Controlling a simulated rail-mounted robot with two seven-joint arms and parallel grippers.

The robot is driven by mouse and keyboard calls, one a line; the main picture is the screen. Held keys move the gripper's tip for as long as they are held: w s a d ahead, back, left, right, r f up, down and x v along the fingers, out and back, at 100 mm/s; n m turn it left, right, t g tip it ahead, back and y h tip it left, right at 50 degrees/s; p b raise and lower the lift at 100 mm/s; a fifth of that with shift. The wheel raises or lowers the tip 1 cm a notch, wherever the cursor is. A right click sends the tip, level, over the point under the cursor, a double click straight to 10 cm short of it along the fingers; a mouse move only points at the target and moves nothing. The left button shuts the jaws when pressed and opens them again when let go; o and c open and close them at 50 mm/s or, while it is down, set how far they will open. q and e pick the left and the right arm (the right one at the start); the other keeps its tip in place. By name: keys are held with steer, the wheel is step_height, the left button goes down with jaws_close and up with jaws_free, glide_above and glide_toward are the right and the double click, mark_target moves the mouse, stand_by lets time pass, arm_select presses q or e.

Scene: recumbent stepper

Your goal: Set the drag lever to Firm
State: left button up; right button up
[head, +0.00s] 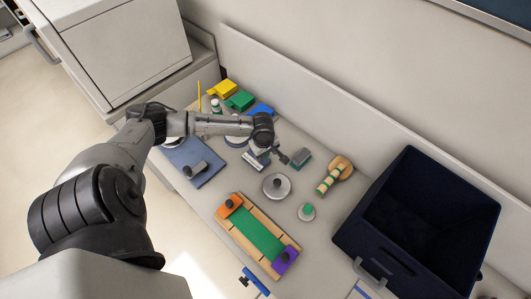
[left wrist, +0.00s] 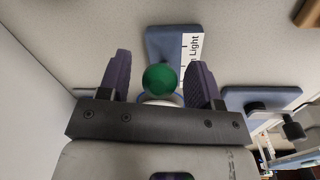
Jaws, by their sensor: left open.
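In the left wrist view the drag lever shows as a round green knob (left wrist: 160,79). Behind it is a blue plate (left wrist: 160,42) with a white scale label that reads "Light" at its visible end; no "Firm" marking is readable. My left gripper (left wrist: 161,84) is open, with one dark finger on each side of the knob. A gap shows on both sides, so the fingers do not look closed on it. In the head view my left arm reaches over the bench from the left, and its fingertips and the knob are hard to make out. My right gripper is not in view.
A blue plate with a grey cylinder (head: 197,169) lies left of the arm's end. A round grey disc (head: 276,186), a wooden board with a green strip (head: 233,203) and a dark bin (head: 349,236) stand nearer or to the right. A wall runs behind the bench.

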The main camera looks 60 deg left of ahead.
arm_select(q)
steer(key=c, duration=0.4)
jaws_close()
